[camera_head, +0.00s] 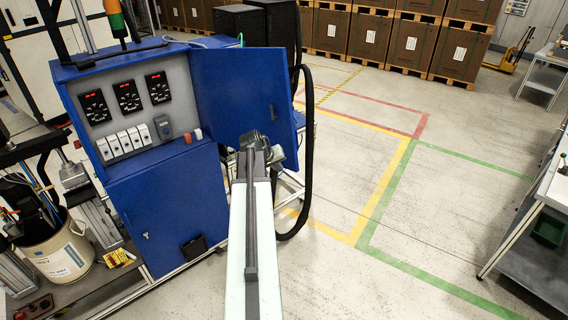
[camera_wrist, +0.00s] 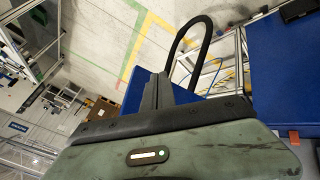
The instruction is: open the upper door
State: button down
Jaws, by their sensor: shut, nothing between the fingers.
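The upper door (camera_head: 235,92) of the blue cabinet stands swung wide open to the right, showing the grey panel (camera_head: 125,95) with displays and switches. My gripper (camera_head: 254,140) is at the lower part of the door's inner face; I cannot tell whether it touches. In the wrist view my gripper's fingers (camera_wrist: 157,90) are together with nothing visible between them. A blue panel, likely the upper door (camera_wrist: 132,92), shows behind them. The closed lower door (camera_head: 170,210) is below the panel.
A black hose (camera_head: 307,170) hangs in a loop just right of the upper door. A bucket (camera_head: 62,250) stands at the left. A workbench (camera_head: 545,200) is at the right. Marked floor between the cabinet and the bench is clear. Brown crates (camera_head: 415,45) line the back.

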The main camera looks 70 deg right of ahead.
jog(key=s+a+r+p, duration=0.1)
jog(key=a+r+p, duration=0.3)
jog(key=r+p, duration=0.3)
jog(key=shift+s+a+r, duration=0.35)
jog(key=shift+s+r, duration=0.05)
jog(key=shift+r, duration=0.35)
